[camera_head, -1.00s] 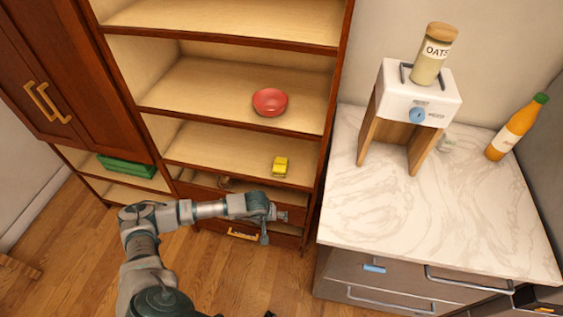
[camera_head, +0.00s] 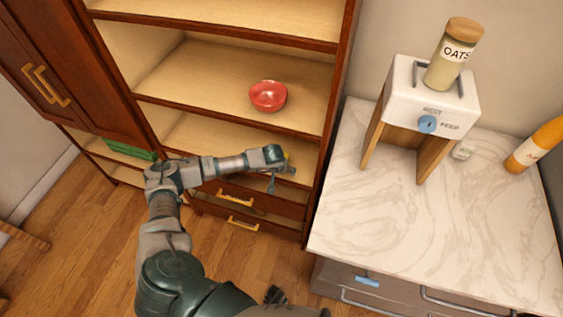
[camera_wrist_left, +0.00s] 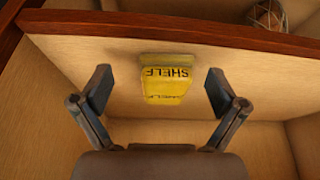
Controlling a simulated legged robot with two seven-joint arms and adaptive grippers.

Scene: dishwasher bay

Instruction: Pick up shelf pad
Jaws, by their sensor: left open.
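The shelf pad is a small yellow block with dark SHELF lettering (camera_wrist_left: 166,85). It rests on a light wooden shelf near its front edge, seen in the left wrist view. In the head view only a sliver of it (camera_head: 287,156) shows behind my left gripper (camera_head: 280,172). My left gripper also shows in the left wrist view (camera_wrist_left: 158,76), its two fingers spread wide. The pad appears between the fingers in that picture, with clear gaps on both sides. No contact is visible. My right gripper is not clearly seen.
The shelf board (camera_head: 190,140) lies under a higher one with a red bowl (camera_head: 268,96). Drawers with yellow handles (camera_head: 236,198) are below. A green item (camera_head: 130,149) sits at left. The marble counter (camera_head: 400,220) at right bears a white dispenser (camera_head: 425,105) and orange bottle.

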